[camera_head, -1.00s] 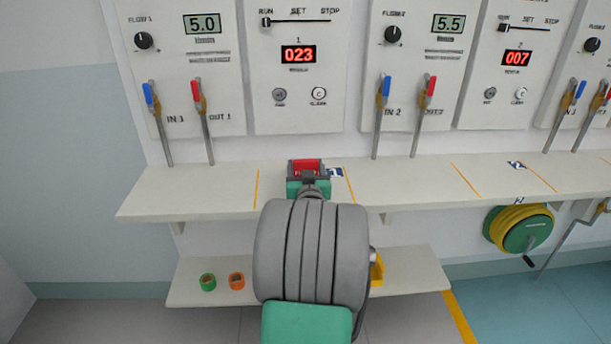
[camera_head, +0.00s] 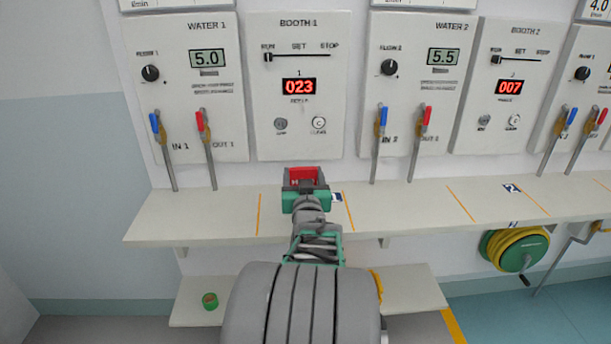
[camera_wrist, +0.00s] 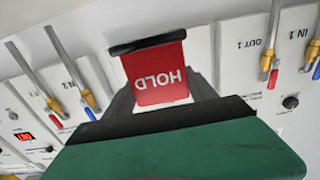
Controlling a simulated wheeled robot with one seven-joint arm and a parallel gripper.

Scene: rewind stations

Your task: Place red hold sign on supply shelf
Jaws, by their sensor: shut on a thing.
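The red hold sign (camera_wrist: 156,76) shows in the wrist view with "HOLD" upside down, between the fingers of my gripper (camera_wrist: 150,45). In the head view my gripper (camera_head: 304,180) is shut on the red sign (camera_head: 303,173), in front of the wall panels and over the upper shelf (camera_head: 200,212). My gripper hides part of the sign and the shelf beneath it. I cannot tell whether the sign touches the shelf. A lower shelf (camera_head: 415,288) lies below, partly hidden by my arm. The frames do not show which shelf is the supply shelf.
A green ring (camera_head: 210,300) lies on the lower shelf's left part. A yellow thing (camera_head: 376,284) shows beside my arm. Valve levers (camera_head: 207,150) rise behind the upper shelf. A hose reel (camera_head: 515,249) hangs at the right. The upper shelf is clear on both sides of my gripper.

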